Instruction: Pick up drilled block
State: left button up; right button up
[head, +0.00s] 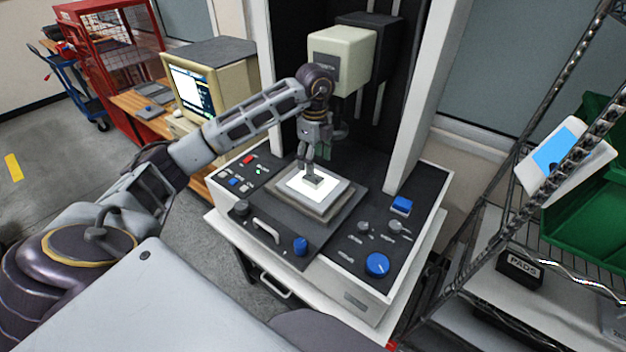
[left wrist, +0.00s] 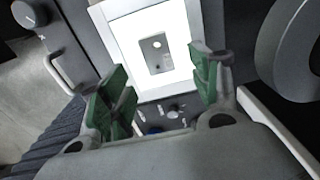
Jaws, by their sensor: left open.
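The drilled block (head: 313,182) is a small grey block lying on the bright lit plate of the machine's stage (head: 340,194). In the left wrist view the block (left wrist: 155,53) shows as a grey rectangle with one larger hole and one smaller hole. My left gripper (head: 309,168) hangs over the stage, close above the block, pointing down. In the left wrist view its green-padded fingers (left wrist: 161,88) are spread apart, with nothing between them touching the pads. The block lies beyond the fingertips in that view. My right gripper is in neither view.
The machine's console has blue knobs (head: 377,264), a front handle (head: 266,230) and buttons around the stage. The cream measuring head (head: 341,58) stands above and behind my gripper. A monitor (head: 192,89) is to the left. A wire rack with green bins (head: 590,190) is to the right.

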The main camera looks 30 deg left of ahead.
aim_at(313, 178)
pick_arm(q)
jog(key=shift+f, duration=0.85)
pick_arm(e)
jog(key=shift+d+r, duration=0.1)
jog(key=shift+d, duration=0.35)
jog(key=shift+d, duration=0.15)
pick_arm(q)
jog(key=shift+s+a+f+p, duration=0.1)
jog(key=shift+f+p, duration=0.3)
jog(key=shift+f, duration=0.4)
jog(key=shift+s+a+f+p, duration=0.1)
jog(key=shift+f+p, duration=0.25)
jog(key=shift+f, duration=1.45)
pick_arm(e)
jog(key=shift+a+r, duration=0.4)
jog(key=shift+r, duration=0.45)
pick_arm(q)
jog(key=shift+c, duration=0.3)
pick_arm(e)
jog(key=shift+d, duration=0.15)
